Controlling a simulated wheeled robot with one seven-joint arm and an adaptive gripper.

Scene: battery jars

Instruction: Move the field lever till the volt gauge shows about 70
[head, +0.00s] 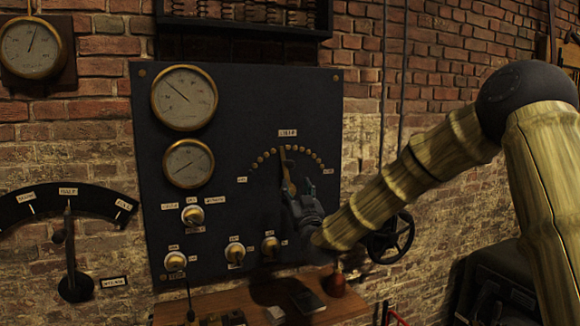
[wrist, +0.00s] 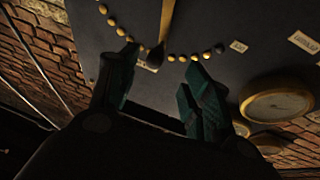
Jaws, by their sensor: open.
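The lever (head: 284,170) on the dark panel stands near upright, its tip close to the middle of an arc of brass studs. In the wrist view the lever (wrist: 166,22) ends in a dark knob (wrist: 154,58) just beyond my fingertips. My gripper (head: 302,205) is at the lever's lower end; in the wrist view its two fingers (wrist: 158,78) are apart with the knob roughly between them, contact unclear. The panel has an upper round gauge (head: 184,97), needle toward the upper left, and a lower one (head: 188,163), needle toward the lower left. Their lettering is too small to read.
Several knobs (head: 192,215) line the panel's lower part. A wooden shelf (head: 225,303) with small things is below. A handwheel (head: 390,238) is behind my forearm. Another lever (head: 70,245) with a curved scale and a wall gauge (head: 33,47) are at left.

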